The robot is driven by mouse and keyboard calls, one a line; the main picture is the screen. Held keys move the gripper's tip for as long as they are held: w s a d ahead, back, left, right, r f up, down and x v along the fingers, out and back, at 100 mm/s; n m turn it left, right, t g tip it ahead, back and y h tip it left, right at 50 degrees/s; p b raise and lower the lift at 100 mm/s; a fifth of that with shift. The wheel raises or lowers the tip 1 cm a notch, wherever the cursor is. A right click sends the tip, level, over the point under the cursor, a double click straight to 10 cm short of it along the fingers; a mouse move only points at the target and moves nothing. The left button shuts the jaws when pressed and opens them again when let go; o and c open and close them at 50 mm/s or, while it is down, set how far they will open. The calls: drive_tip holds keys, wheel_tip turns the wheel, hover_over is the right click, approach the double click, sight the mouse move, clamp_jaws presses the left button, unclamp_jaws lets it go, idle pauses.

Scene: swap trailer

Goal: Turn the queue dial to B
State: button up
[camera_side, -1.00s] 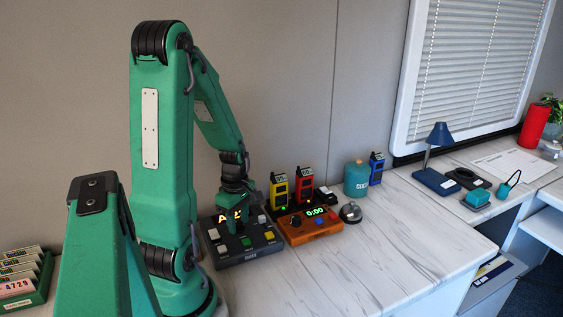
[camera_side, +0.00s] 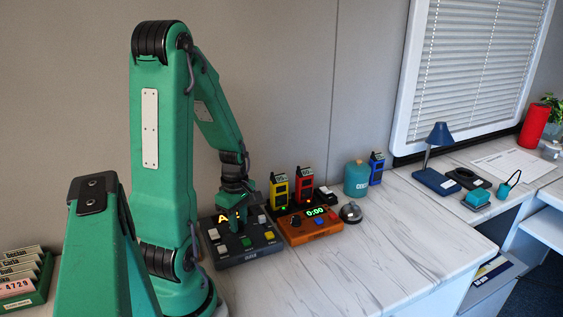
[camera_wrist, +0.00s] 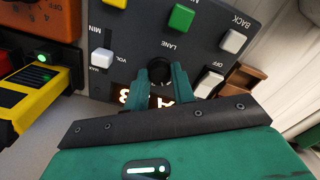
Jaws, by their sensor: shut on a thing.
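The grey control panel (camera_side: 258,258) stands on the counter beneath my gripper (camera_side: 236,222). It fills the upper part of the wrist view. A black round dial (camera_wrist: 158,73) sits in the panel's middle, with my green fingers on either side of it. My gripper is shut on this dial. A lit orange display (camera_side: 222,219) shows an A; my fingers hide part of its characters. White, green and yellow buttons surround the dial, with BACK, OFF, LANE, VOL, MIN and MAX printed on the panel. The dial's pointer mark is hidden or too small to tell.
An orange timer box (camera_side: 310,228) reading 0:00 stands right beside the panel. Yellow (camera_side: 279,190) and red (camera_side: 305,186) handsets stand behind it. A silver bell (camera_side: 351,212) and a teal canister (camera_side: 356,179) are further right. The counter in front is clear.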

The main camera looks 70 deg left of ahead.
sight(239, 223)
drive_tip(key=shift+m, duration=3.2)
drive_tip(key=o, duration=1)
drive_tip(key=shift+r, duration=0.15)
drive_tip(key=shift+r, duration=3.8)
